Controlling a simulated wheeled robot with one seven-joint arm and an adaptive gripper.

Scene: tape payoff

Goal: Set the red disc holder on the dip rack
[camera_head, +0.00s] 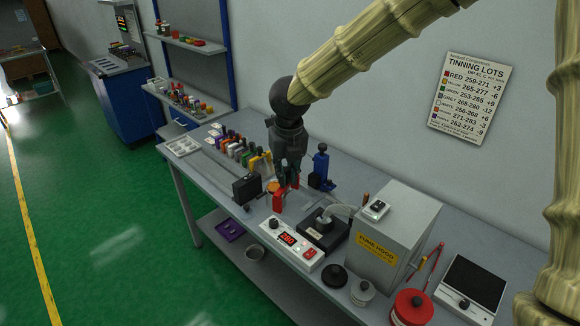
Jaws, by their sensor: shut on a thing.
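My gripper (287,178) is over the middle of the workbench, pointing down. It is shut on the red disc holder (279,201), a small bright red piece partly hidden by the fingers. The holder is just behind the white control box; I cannot tell whether it touches anything below. I cannot clearly make out the dip rack; a black block (246,189) and an orange round piece (272,187) are close to the left of my gripper.
A row of coloured holders (243,153) stands behind left. A blue stand (321,167) is right of my gripper. The white control box (291,243) with red display, black pot unit (323,229) and grey fume hood (394,232) are in front and right. A red spool (412,307) stands front right.

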